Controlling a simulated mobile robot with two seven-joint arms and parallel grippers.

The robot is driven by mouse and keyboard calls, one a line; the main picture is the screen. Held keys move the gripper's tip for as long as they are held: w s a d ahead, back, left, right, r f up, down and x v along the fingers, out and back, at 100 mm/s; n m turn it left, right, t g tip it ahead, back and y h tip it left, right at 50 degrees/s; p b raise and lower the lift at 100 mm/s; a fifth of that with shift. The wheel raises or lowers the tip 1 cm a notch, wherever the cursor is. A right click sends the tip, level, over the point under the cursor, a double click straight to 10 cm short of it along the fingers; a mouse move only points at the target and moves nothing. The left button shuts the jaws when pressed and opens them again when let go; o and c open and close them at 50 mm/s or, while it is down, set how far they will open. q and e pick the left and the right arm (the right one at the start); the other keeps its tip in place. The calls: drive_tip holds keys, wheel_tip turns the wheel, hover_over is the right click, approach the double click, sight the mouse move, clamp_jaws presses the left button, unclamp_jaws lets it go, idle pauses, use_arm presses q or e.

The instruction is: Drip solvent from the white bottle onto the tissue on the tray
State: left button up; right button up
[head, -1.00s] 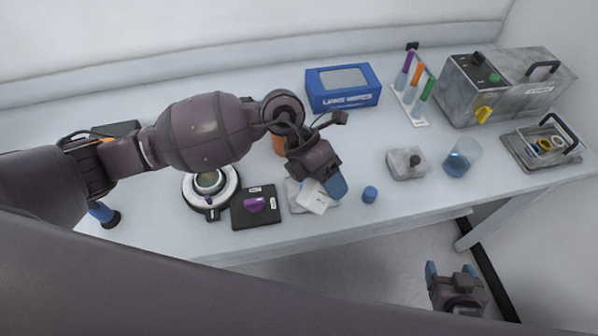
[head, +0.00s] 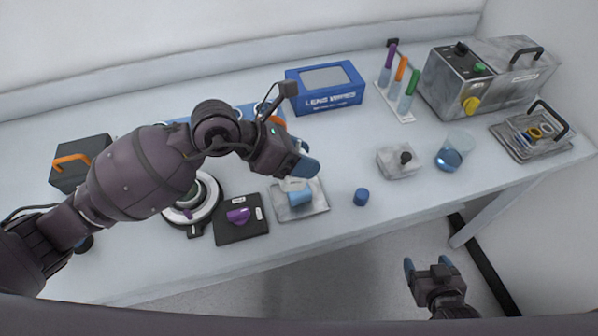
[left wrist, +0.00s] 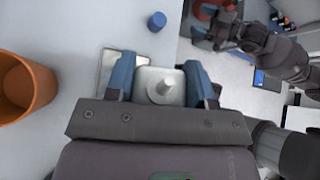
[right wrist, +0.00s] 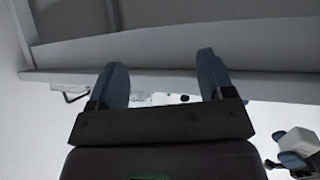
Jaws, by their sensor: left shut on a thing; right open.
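My left gripper (head: 300,180) is shut on the white bottle (head: 293,184), above the grey tray (head: 317,208) at the table's front edge. In the left wrist view the bottle (left wrist: 150,77) sits between the blue fingers with its nozzle facing the camera; the tray (left wrist: 107,66) shows beside it. A light blue shape (head: 300,198) shows just below the bottle; I cannot tell whether it is the tissue or my other fingertip. No drops are visible. My right gripper (head: 430,268) is open and empty, off the table's front edge.
Left of the tray are a black plate with a purple knob (head: 238,216) and a round white-rimmed device (head: 178,215). A blue wipes box (head: 325,88) stands behind.

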use_arm(q)
drive_tip(key=b, duration=0.1)
drive_tip(key=r+m+t+h+b, duration=0.1)
drive_tip(key=w+r+t+b, duration=0.1)
drive_tip(key=shift+d+h, duration=0.25)
drive_tip(key=shift+h, duration=0.15)
drive_tip(key=shift+w+r+m+b, duration=0.1)
drive_tip(key=shift+r+m+b, duration=0.1)
drive_tip(key=shift+m+b, duration=0.1)
drive_tip(key=shift+r+t+h, duration=0.3)
drive_tip(key=shift+r, duration=0.05)
use_arm(e)
wheel_tip(320, 180, down, 4)
drive_tip(key=shift+a+f, duration=0.1)
drive_tip(key=shift+f, duration=0.15)
drive_tip(key=shift+s+f, duration=0.1)
drive_tip(key=shift+f, duration=0.05)
use_arm(q)
drive_tip(key=shift+f, duration=0.1)
